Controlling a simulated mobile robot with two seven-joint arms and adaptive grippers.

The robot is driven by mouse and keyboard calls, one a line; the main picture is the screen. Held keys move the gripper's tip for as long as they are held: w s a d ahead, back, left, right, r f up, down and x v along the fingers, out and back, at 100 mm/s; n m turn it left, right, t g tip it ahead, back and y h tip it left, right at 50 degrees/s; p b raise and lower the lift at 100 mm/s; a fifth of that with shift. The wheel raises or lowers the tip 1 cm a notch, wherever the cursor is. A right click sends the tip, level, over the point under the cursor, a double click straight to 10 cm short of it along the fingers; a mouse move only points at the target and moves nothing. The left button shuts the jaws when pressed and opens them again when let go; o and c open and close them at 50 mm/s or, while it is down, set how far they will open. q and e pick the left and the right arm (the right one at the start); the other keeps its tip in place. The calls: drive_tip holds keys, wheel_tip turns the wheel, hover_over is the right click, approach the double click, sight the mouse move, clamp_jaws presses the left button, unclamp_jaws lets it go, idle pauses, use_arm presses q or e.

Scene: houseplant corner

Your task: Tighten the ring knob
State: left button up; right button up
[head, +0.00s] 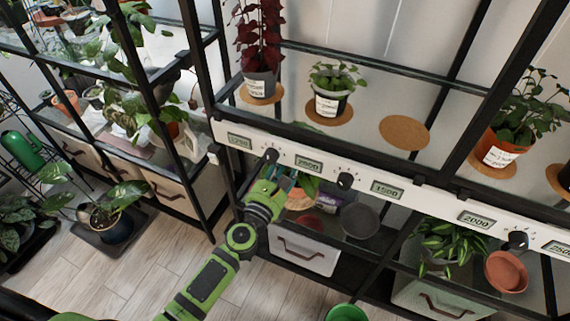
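A white rail (420,199) runs along the shelf front with small number displays and black knobs. One knob (271,155) sits between the first two displays, just beyond my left gripper. A second knob (345,181) has tick marks around it, and a third knob (518,240) is farther right. I cannot tell which one is the ring knob. My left gripper (271,178) reaches up from the lower left to just below the first knob. Its fingers are small and partly hidden by its own green body, so their opening and any contact are unclear. My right gripper is not in view.
Potted plants stand on cork mats above the rail, including a red-leaved plant (260,50) and a small green one (334,88). One cork mat (404,133) is bare. Below are a dark bowl (361,220), a drawer (303,254) and a terracotta pot (507,271). Black posts frame the shelf.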

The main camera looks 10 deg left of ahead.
use_arm(q)
drive_tip(key=shift+w, duration=0.35)
clamp_jaws()
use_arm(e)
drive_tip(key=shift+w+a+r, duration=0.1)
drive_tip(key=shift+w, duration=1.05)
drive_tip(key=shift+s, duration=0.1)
